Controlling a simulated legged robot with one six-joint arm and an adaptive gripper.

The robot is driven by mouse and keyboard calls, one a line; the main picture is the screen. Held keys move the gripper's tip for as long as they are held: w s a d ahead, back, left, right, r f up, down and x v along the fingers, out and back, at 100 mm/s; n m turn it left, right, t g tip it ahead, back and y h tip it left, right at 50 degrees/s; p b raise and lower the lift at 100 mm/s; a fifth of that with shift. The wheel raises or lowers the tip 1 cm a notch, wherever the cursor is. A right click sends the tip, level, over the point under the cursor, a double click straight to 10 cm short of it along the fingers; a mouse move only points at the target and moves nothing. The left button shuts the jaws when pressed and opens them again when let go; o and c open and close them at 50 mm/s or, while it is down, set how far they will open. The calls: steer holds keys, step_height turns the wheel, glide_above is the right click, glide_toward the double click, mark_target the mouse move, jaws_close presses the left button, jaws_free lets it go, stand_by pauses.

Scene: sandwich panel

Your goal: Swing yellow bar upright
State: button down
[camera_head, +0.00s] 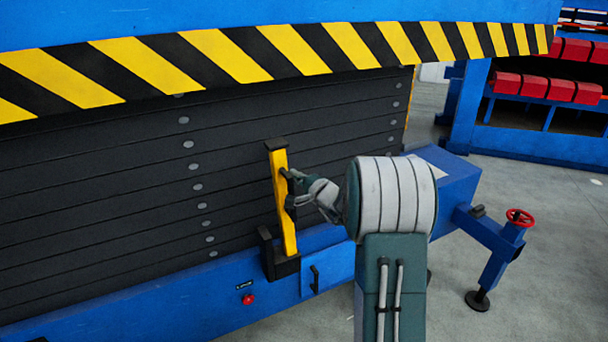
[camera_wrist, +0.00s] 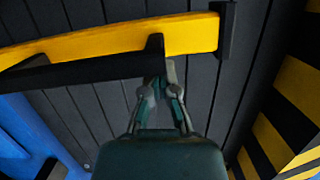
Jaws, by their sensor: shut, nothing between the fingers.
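The yellow bar (camera_head: 281,200) stands nearly upright against the dark slatted panel, its top leaning slightly left in the head view. It has a black cap at its top and a black bracket (camera_head: 278,262) at its foot. My gripper (camera_head: 291,188) is at the right side of the bar's upper half. In the wrist view my gripper (camera_wrist: 162,84) is shut and empty, close beside the yellow bar (camera_wrist: 110,42) and a small black nub on its edge. I cannot tell whether the fingers touch the bar or the nub.
A yellow-black striped beam (camera_head: 230,55) overhangs the dark panel (camera_head: 110,180). A blue base (camera_head: 180,300) with a red button (camera_head: 248,299) runs below. A blue leg with a red handwheel (camera_head: 519,217) stands right. A rack with red blocks (camera_head: 560,90) is behind; grey floor lies between.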

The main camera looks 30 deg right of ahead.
steer(key=shift+a+f, duration=0.15)
steer(key=shift+a, duration=0.45)
steer(key=s+d, duration=0.6)
steer(key=s, duration=0.4)
steer(key=shift+d+r, duration=0.25)
steer(key=shift+d, duration=0.05)
steer(key=shift+d, duration=0.25)
steer(key=shift+a, duration=0.1)
